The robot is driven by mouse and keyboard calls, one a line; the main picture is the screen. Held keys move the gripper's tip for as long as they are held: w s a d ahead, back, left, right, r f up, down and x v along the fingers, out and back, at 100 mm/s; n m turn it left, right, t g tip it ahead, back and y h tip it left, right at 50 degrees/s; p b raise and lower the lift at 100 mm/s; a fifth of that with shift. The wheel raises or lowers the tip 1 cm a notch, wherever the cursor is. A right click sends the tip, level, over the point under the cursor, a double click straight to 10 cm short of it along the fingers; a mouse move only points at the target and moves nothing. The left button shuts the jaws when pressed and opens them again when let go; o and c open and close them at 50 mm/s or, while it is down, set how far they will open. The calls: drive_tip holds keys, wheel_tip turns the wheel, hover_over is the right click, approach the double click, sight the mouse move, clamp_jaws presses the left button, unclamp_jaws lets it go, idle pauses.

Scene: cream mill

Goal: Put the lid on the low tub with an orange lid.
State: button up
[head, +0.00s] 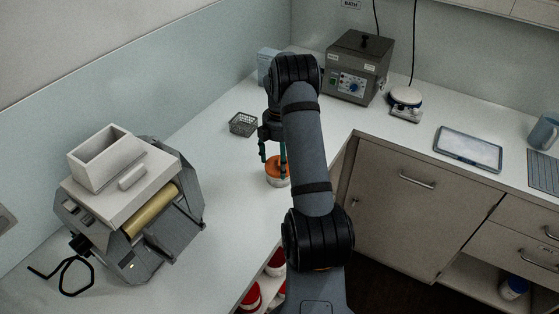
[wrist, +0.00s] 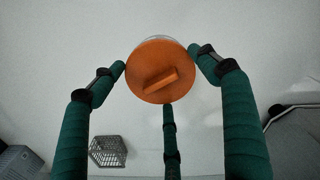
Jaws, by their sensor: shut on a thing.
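The orange lid (wrist: 160,72), round with a raised bar grip on top, is between the teal fingers of my gripper (wrist: 160,66). My gripper is shut on it, two fingers at its sides and a third by its near edge. In the head view the lid (head: 276,165) is at the left of my arm, under my gripper (head: 273,158). A thin pale rim of the low tub (wrist: 153,39) shows past the lid's far edge. The tub is mostly hidden by the lid. I cannot tell whether the lid rests fully on it.
A wire basket (head: 243,124) stands on the counter left of my gripper; the wrist view shows it too (wrist: 108,151). A mill with a white hopper (head: 108,158) stands at the left. A grey bath (head: 357,68) is at the back. The counter around the tub is clear.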

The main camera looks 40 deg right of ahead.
drive_tip(key=shift+f, duration=0.15)
drive_tip(key=o, duration=0.9)
drive_tip(key=shift+o, duration=0.4)
wheel_tip(320, 180, up, 7)
drive_tip(key=p, duration=0.6)
idle(0.5)
